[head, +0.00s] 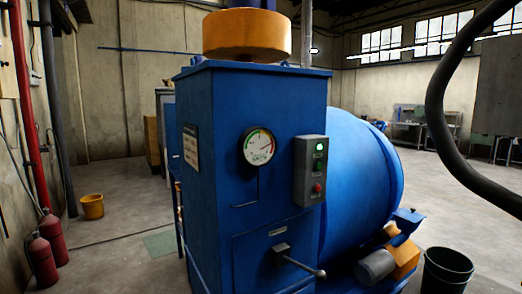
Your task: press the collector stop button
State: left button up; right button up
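A grey control box (309,170) is mounted on the front of a tall blue machine cabinet (215,160), right of centre in the head view. It carries a lit green lamp or button (319,147) at the top, a darker green button (319,165) in the middle and a red button (317,187) at the bottom. Small labels by them are too small to read. No label names the collector stop button legibly. Neither of my grippers is in the head view.
A round gauge (258,146) sits left of the box; a lever handle (298,262) sticks out below. A blue drum (360,180) is behind. A black bin (446,273) stands right, a thick dark hose (440,110) hangs right, and red extinguishers (42,262) stand left.

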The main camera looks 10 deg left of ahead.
pick_arm(q)
jog(key=shift+c, duration=0.5)
grip_shut()
jog(key=shift+w, duration=0.1)
dwell(1.0)
